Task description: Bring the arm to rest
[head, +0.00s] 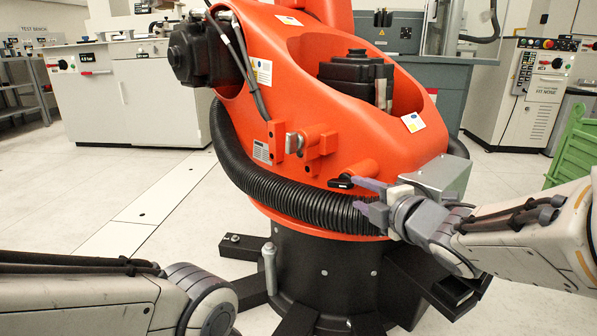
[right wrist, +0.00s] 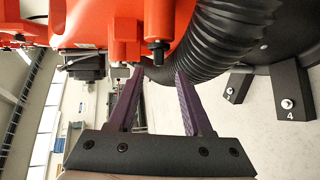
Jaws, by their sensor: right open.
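A large orange industrial robot arm (head: 330,110) stands upright in the middle of the head view on a black round base (head: 330,275). A thick black ribbed hose (head: 290,197) curves around its lower front. A small black handle-like part (head: 342,182) sits on the orange body just left of my right gripper (head: 360,197). My right gripper comes in from the right, open, its purple fingers in front of the hose. In the right wrist view the spread fingers (right wrist: 158,78) have nothing visible clamped between them. My left forearm shows at bottom left; its gripper is outside the frame.
A grey metal box (head: 440,177) is just behind my right wrist. Black base feet (head: 240,246) spread over the floor. White cabinets (head: 130,95) stand at back left, a control cabinet (head: 525,95) at back right, and a green crate (head: 575,150) at far right. The left floor is clear.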

